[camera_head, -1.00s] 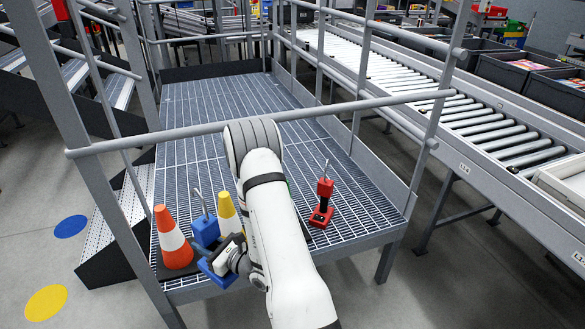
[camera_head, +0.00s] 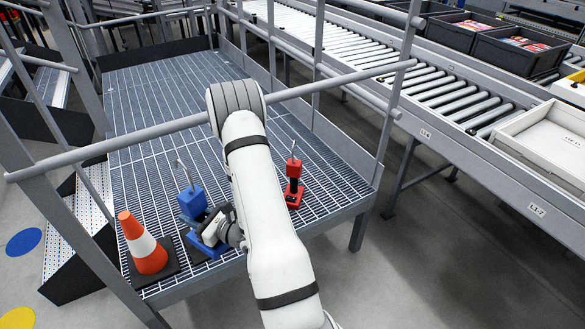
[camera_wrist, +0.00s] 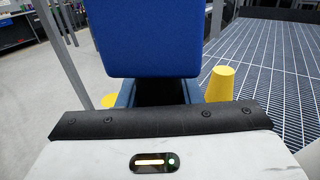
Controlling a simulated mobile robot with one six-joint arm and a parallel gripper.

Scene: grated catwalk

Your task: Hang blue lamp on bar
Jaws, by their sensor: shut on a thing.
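The blue lamp, a blue block (camera_head: 192,203) with a thin metal hook on top, stands upright at the left of my arm in the head view. My gripper (camera_head: 207,233) is shut on the blue lamp below its block. In the wrist view the lamp's blue body (camera_wrist: 148,38) fills the top middle, with a dark part between the jaws. The lamp's lower end is largely hidden. A grey horizontal bar (camera_head: 120,145) crosses the head view, partly hidden by my arm. The lamp's hook is below this bar in the picture and apart from it.
A red lamp (camera_head: 293,184) stands on the grating right of my arm. An orange-and-white cone (camera_head: 144,245) stands left of the gripper. A yellow cone (camera_wrist: 220,84) shows in the wrist view. Grey posts and a roller conveyor (camera_head: 430,95) lie right. The grating beyond is clear.

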